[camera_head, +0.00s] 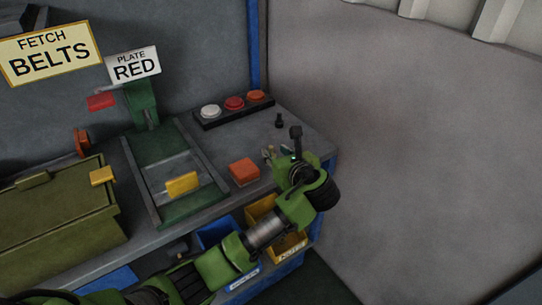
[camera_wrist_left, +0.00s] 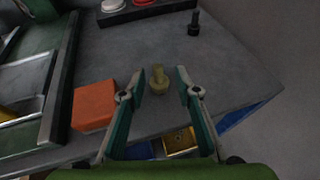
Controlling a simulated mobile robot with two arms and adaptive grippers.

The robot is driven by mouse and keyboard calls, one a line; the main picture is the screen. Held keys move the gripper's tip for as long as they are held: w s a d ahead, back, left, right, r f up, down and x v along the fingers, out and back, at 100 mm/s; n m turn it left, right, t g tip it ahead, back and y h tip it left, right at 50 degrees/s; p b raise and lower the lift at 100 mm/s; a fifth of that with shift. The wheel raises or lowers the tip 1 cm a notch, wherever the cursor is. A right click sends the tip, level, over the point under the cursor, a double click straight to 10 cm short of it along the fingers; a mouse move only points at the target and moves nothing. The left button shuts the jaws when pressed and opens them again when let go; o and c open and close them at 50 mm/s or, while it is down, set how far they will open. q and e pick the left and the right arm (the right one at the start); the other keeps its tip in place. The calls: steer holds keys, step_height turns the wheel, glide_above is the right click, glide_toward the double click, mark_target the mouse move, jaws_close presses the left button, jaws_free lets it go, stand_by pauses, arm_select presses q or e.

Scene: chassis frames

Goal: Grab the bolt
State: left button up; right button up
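A brass-coloured bolt (camera_wrist_left: 158,80) stands on the grey bench top in the left wrist view, head upward. My left gripper (camera_wrist_left: 153,82) is open, with one green finger on each side of the bolt and visible gaps between. In the head view my left gripper (camera_head: 272,153) is over the bench's right end, and the brass bolt is hard to make out there. A second, black bolt-like piece (camera_wrist_left: 194,24) stands farther back; it also shows in the head view (camera_head: 279,120). My right gripper is not in view.
An orange-red block (camera_head: 244,171) lies left of the gripper. A button strip (camera_head: 234,109) is behind. Yellow (camera_head: 291,246) and blue (camera_head: 216,232) bins hang below the front edge. Signs read "FETCH BELTS" (camera_head: 50,54) and "PLATE RED" (camera_head: 133,65). A green fixture (camera_head: 172,205) stands left.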

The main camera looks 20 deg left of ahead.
mark_target(272, 149)
arm_select(q)
steer(key=x, duration=0.4)
steer(key=shift+a, duration=0.2)
jaws_close()
steer(key=shift+r, duration=0.1)
steer(key=shift+r, duration=0.1)
